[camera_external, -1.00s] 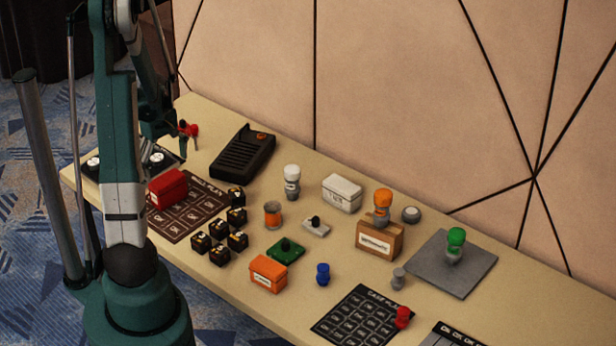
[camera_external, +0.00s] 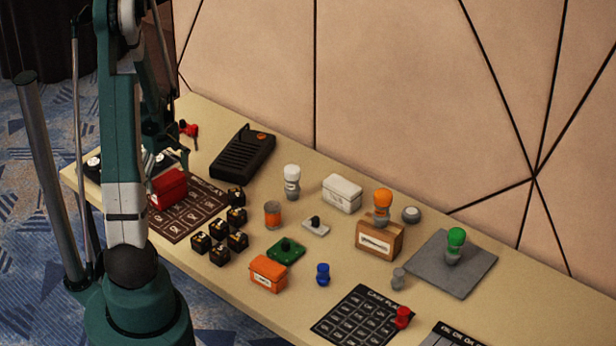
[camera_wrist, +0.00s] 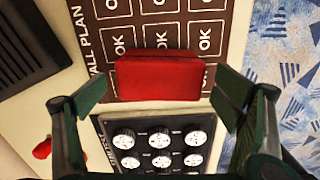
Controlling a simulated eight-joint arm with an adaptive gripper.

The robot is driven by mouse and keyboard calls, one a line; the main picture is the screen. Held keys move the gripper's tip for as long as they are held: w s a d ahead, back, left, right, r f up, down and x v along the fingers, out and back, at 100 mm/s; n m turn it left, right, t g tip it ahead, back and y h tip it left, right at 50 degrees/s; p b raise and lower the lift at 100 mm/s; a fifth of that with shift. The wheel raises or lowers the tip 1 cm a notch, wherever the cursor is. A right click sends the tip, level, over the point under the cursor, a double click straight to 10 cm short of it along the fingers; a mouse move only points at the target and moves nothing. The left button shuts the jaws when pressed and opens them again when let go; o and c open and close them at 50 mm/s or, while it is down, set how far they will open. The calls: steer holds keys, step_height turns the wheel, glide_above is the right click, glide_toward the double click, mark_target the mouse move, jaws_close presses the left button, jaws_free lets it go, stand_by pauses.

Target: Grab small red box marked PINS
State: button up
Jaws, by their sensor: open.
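A small red box (camera_external: 168,187) sits on the brown wall plan board at the left end of the table. I cannot read a PINS mark on it in either view. In the wrist view the red box (camera_wrist: 158,77) lies ahead of my open gripper (camera_wrist: 163,105), between the lines of its two fingers and not visibly touched by them. In the external view my arm hides most of the gripper, which is near the box's left side.
The brown wall plan board (camera_external: 205,205) lies under the box. A panel with white knobs (camera_wrist: 165,150) is beside it. A black handset (camera_external: 243,152) and several small black cubes (camera_external: 219,255) stand nearby. An orange box (camera_external: 268,273) is farther right.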

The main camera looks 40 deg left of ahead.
steer(key=shift+f, duration=0.65)
steer(key=c, duration=1.2)
steer(key=shift+o, duration=0.2)
steer(key=shift+r, duration=0.15)
steer(key=shift+r+p, duration=0.6)
steer(key=shift+r, duration=4.3)
